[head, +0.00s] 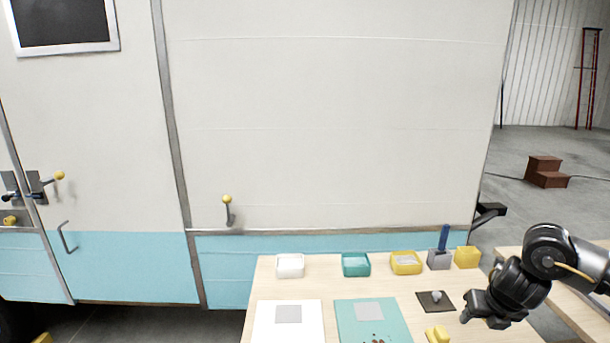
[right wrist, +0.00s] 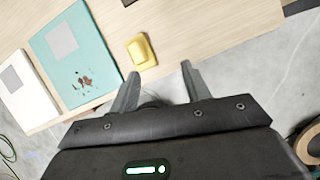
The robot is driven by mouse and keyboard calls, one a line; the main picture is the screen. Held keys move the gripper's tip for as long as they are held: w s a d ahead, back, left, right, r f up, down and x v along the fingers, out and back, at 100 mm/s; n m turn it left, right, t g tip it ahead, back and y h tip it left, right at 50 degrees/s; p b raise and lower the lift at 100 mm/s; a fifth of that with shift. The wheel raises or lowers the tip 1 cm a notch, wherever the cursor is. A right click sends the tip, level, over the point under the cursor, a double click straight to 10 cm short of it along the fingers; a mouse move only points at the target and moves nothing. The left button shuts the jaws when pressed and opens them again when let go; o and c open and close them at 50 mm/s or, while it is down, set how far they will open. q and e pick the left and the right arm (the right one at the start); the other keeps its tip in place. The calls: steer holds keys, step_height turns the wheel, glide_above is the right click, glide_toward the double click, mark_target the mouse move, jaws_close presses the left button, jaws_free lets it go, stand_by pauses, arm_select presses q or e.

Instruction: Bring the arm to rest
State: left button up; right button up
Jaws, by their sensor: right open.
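My right gripper (head: 478,318) is at the right side of the table in the head view, its arm coming in from the right. In the right wrist view its two fingers (right wrist: 160,85) stand apart with nothing between them. A yellow block-like piece (right wrist: 141,50) lies on the table just ahead of the fingers, apart from them; it also shows in the head view (head: 438,335). My left gripper is in neither view.
The wooden table (head: 345,290) holds a white panel (head: 270,325), a teal panel (head: 390,313) with brown specks, a dark square (head: 426,307), and a back row with white, teal and yellow trays (head: 405,271). The camper wall (head: 330,130) stands behind.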

steer(key=a+f+y, duration=0.1)
steer(key=a+f, duration=0.1)
steer(key=a, duration=0.4)
steer(key=a+f+m+t+y, duration=0.1)
steer(key=a+f+y, duration=0.1)
steer(key=a, duration=0.5)
steer(key=a+f+m+t+y, duration=0.1)
steer(key=a+f, duration=0.3)
steer(key=a, duration=0.3)
steer(key=shift+a, duration=0.2)
steer(key=s+a+f+m+t+y, duration=0.2)
steer(key=s+a+m, duration=0.5)
steer(key=a+m, duration=0.35)
steer(key=s+d+f+m+g+h, duration=0.2)
steer(key=s+d+f+m, duration=0.15)
steer(key=s+m, duration=0.35)
steer(key=s+d+f+m+g+h, duration=0.1)
steer(key=s+d+f+m+g, duration=0.1)
steer(key=s+d+m, duration=0.55)
steer(key=s+d+f+m+g+h, duration=0.1)
steer(key=s+f+m+h, duration=0.2)
steer(key=s, duration=0.6)
step_height(320, 180, down, 26)
steer(key=r+m+g+y, duration=0.1)
steer(key=g, duration=0.1)
steer(key=s+d+f, duration=0.3)
steer(key=s+f, duration=1.3)
steer(key=s, duration=0.1)
steer(key=shift+f+g, duration=0.3)
steer(key=shift+g, duration=0.1)
